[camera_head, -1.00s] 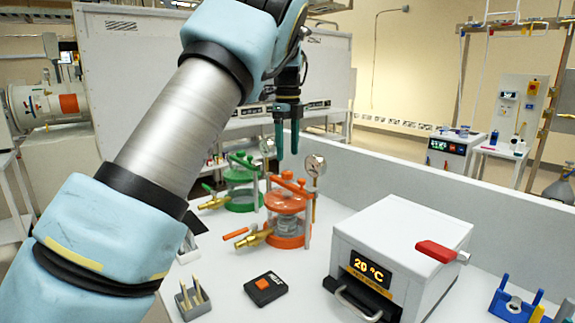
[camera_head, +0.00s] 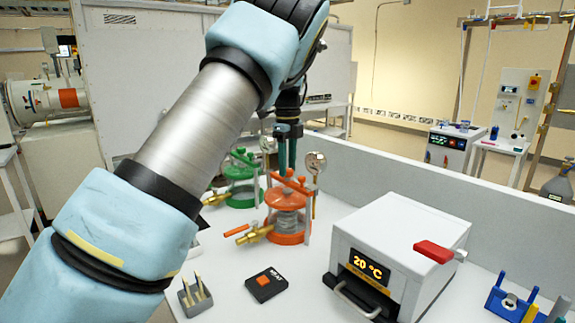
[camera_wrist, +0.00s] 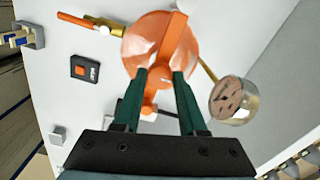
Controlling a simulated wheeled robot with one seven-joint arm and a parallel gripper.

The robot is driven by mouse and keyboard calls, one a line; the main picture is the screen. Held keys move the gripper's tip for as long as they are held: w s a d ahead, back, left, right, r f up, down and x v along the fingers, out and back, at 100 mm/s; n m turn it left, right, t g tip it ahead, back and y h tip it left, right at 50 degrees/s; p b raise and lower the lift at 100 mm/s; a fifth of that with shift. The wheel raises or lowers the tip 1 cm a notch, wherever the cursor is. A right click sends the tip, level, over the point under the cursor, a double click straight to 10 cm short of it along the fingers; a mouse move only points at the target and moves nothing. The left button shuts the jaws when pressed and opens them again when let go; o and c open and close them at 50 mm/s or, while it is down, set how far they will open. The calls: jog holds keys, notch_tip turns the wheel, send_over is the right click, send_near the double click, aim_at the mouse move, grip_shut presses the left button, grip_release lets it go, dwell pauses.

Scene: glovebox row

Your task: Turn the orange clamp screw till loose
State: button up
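The orange vessel (camera_head: 287,222) stands on the white bench, with glass sides, an orange lid and an orange clamp bar (camera_wrist: 176,38) across the lid. The orange clamp screw (camera_wrist: 158,80) is at the bar's middle, on top of the lid; it is partly hidden by the fingers in the camera_head view. My gripper (camera_head: 287,160) points down just over the screw. In the camera_wrist view its two dark green fingers (camera_wrist: 160,76) are apart, one on each side of the screw. I cannot tell whether they touch it.
A green vessel (camera_head: 240,178) stands behind to the left. A gauge (camera_wrist: 236,99) rises beside the orange vessel, near the fingers. A brass valve (camera_head: 254,236) sticks out on the left. A white oven (camera_head: 400,235) reading 20 °C and a black pad (camera_head: 265,285) are in front.

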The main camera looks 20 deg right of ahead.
grip_shut()
jog(key=shift+n, duration=0.3)
